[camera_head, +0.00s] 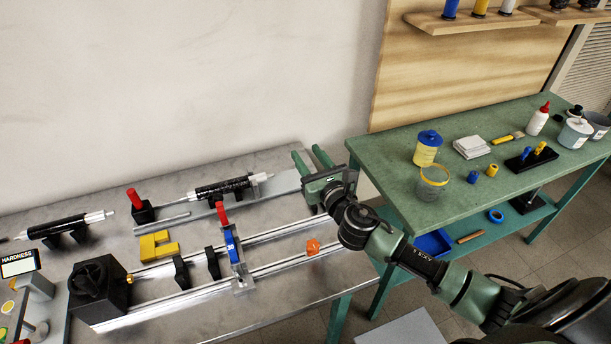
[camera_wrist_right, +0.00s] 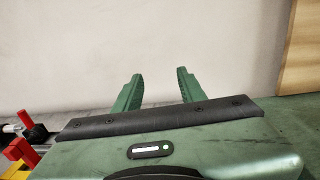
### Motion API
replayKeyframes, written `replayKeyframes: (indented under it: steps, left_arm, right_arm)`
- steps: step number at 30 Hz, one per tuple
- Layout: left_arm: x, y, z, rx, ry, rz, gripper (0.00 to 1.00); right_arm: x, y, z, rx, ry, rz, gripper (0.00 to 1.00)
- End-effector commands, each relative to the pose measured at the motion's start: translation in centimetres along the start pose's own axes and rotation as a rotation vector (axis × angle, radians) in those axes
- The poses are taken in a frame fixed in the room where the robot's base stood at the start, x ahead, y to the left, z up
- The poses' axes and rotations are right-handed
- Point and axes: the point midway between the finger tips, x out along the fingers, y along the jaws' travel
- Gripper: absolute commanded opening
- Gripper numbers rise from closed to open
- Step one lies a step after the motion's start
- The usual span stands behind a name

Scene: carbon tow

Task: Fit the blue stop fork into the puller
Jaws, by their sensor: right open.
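The blue stop fork (camera_head: 232,246), marked 30, stands upright at the puller (camera_head: 244,286), just below a red handle (camera_head: 222,216). I cannot tell from here how deep it sits. The puller's rails run along the steel bench. My right gripper (camera_head: 310,158) is open and empty, above the back right end of the bench, to the right of and away from the fork. In the right wrist view its two green fingers (camera_wrist_right: 160,84) are apart, with only wall between them. My left gripper is not in view.
A yellow fork-shaped piece (camera_head: 156,246) lies on the bench left of the puller. Black carbon rods (camera_head: 222,188) rest on stands behind. A green table (camera_head: 388,165) with jars and bottles stands at right.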

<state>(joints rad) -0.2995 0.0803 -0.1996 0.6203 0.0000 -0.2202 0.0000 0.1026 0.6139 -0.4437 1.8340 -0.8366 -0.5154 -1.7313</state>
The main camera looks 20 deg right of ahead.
Motion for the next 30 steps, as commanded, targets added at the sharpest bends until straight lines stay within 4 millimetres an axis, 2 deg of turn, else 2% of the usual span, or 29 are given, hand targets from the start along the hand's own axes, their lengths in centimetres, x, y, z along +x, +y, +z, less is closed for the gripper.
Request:
replayKeyframes:
  steps: [3,9,30]
  left_arm:
    - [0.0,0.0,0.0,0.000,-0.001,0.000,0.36]
    - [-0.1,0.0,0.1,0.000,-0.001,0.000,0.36]
    - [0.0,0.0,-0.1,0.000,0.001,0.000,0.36]
  right_arm:
    - [1.3,-1.0,0.7,-0.001,-0.003,-0.012,0.41]
    - [2.3,-1.8,1.2,0.002,-0.004,-0.023,0.41]
    - [2.4,-1.9,1.3,0.003,-0.003,-0.024,0.41]
